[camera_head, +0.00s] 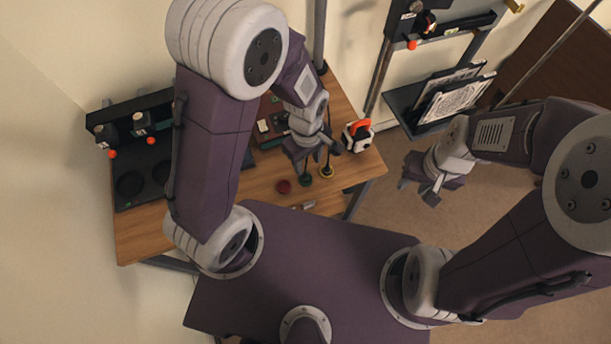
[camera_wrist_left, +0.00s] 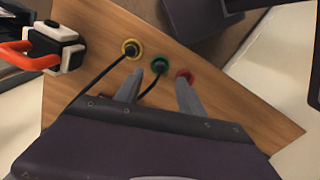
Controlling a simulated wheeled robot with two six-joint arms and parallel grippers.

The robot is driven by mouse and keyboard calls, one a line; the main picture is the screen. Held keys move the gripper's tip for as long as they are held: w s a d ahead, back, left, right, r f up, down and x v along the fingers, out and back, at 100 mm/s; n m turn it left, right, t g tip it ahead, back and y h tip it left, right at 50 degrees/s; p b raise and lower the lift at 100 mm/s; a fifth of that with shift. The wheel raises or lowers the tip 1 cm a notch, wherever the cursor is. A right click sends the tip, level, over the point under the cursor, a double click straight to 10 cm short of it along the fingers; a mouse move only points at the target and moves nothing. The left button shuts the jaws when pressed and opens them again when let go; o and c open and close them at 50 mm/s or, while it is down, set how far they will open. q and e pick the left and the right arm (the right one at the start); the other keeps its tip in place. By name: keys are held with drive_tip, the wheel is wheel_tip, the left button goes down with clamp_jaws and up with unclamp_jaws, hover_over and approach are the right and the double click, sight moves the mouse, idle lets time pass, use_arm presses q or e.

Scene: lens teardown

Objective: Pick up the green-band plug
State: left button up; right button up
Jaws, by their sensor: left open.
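The green-band plug (camera_head: 305,180) sits on the wooden table, between the red plug (camera_head: 284,187) and the yellow plug (camera_head: 327,171). In the left wrist view the green-band plug (camera_wrist_left: 160,64) has a dark cable running from it. My left gripper (camera_head: 313,168) is open and empty, above the table by the plugs. In the wrist view its fingertips (camera_wrist_left: 161,78) lie to either side of the green plug; the height gap cannot be told. The red plug (camera_wrist_left: 183,75) shows near the right fingertip, the yellow plug (camera_wrist_left: 131,49) up and left. My right gripper (camera_head: 418,191) appears open and empty off the table's right side.
A white and black device with an orange handle (camera_head: 358,133) stands at the table's right; it also shows in the wrist view (camera_wrist_left: 52,47). A dark tray with round recesses (camera_head: 130,184) lies at the left. A small metallic item (camera_head: 303,205) lies near the front edge.

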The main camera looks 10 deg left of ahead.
use_arm(q)
drive_tip(key=d+m+p, duration=0.1)
drive_tip(key=n+g+h+p, duration=0.1)
drive_tip(key=n+p, duration=0.1)
drive_tip(key=p, duration=0.1)
hover_over(305, 175)
drive_tip(key=f, duration=0.4)
drive_tip(key=shift+w+a+f, duration=0.2)
drive_tip(key=shift+w+a, duration=0.15)
drive_tip(key=shift+w, duration=0.05)
drive_tip(key=f+b, duration=0.1)
drive_tip(key=f, duration=0.2)
drive_tip(key=f+b, duration=0.1)
drive_tip(key=shift+s+d+f+b, duration=0.35)
drive_tip(key=shift+r, duration=0.1)
clamp_jaws()
